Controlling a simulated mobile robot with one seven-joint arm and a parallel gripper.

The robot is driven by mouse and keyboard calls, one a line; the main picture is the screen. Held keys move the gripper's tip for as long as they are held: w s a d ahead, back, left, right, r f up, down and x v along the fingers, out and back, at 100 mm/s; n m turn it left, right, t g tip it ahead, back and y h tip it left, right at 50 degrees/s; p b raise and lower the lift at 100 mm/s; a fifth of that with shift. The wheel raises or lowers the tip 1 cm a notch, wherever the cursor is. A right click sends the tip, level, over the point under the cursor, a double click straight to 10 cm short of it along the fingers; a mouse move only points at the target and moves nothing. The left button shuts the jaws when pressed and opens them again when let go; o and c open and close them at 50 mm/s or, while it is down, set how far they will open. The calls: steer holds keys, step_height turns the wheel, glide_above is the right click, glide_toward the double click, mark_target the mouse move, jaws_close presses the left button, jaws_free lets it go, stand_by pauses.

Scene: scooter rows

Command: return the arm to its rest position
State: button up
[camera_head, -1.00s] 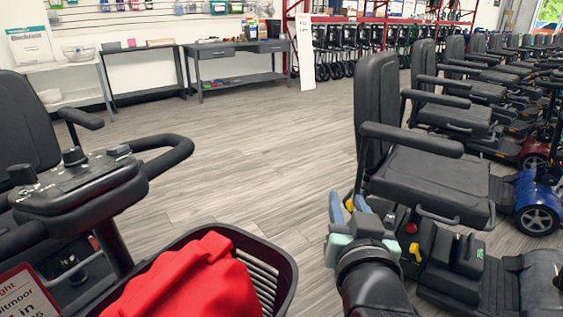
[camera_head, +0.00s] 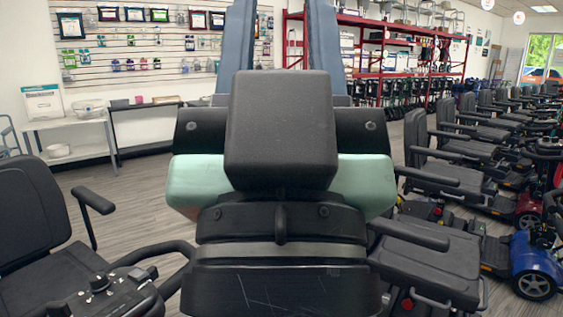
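My gripper (camera_head: 273,50) fills the middle of the head view, raised close in front of the camera. Its two long blue-grey fingers point up and away, with a wide gap between them, and nothing shows in that gap. The fingertips run out of the top of the picture. The black and pale green wrist housing hides much of the floor and the wall tables behind it.
A scooter with a black seat (camera_head: 40,215) and tiller (camera_head: 110,290) stands at the lower left. A row of scooters, one with a blue body (camera_head: 535,265), lines the right. A white shelf table (camera_head: 70,125) and red racks (camera_head: 400,45) stand at the back.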

step_height(320, 180, up, 22)
steer(key=p, duration=1.9)
steer(key=shift+p, duration=0.3)
steer(key=shift+a, duration=0.15)
